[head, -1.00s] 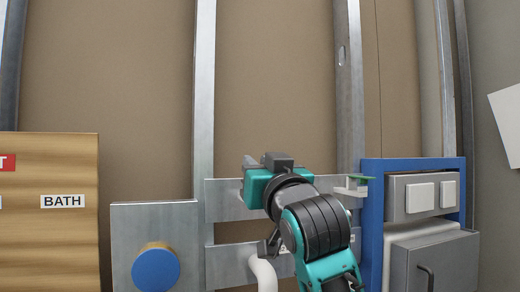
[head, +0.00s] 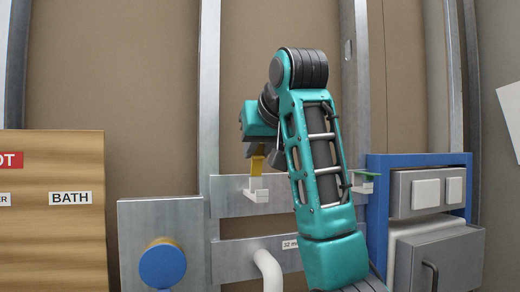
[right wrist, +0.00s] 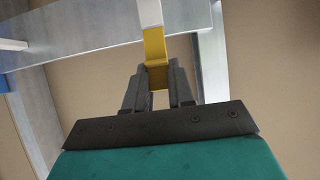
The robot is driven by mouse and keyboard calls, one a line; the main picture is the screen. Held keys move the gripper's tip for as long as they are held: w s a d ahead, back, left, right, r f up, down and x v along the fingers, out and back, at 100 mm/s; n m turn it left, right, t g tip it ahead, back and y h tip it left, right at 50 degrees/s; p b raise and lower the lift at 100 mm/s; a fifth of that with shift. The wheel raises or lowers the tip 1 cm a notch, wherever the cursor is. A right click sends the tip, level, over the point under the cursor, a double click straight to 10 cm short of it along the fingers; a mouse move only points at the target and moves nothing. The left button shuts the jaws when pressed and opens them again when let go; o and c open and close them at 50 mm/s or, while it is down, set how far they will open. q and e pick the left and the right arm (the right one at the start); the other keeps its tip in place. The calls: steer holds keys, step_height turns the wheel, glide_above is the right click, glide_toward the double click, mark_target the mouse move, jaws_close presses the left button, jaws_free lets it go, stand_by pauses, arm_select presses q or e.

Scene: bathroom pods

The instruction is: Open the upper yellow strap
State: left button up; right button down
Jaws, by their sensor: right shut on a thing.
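The upper yellow strap (head: 257,165) stands up above a white bracket (head: 257,189) on the upper metal rail. In the right wrist view the yellow strap (right wrist: 155,46) runs from the white bracket (right wrist: 150,12) down between my fingers. My right gripper (head: 263,152) is above the bracket in the head view, with its fingertips partly hidden by my own wrist. In the right wrist view my right gripper (right wrist: 158,80) is shut on the strap's end. My left gripper is not in view.
A green strap (head: 363,173) on another white bracket is to the right, beside the blue frame (head: 377,215). A lower rail (head: 235,260) with a white pipe (head: 268,268) lies below. A blue round knob (head: 162,266) is at the left. The wall above is clear.

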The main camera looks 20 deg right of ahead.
steer(key=shift+w+g, duration=0.2)
steer(key=shift+g, duration=0.2)
steer(key=c, duration=1)
jaws_free()
steer(key=shift+w, duration=0.1)
steer(key=shift+o, duration=0.2)
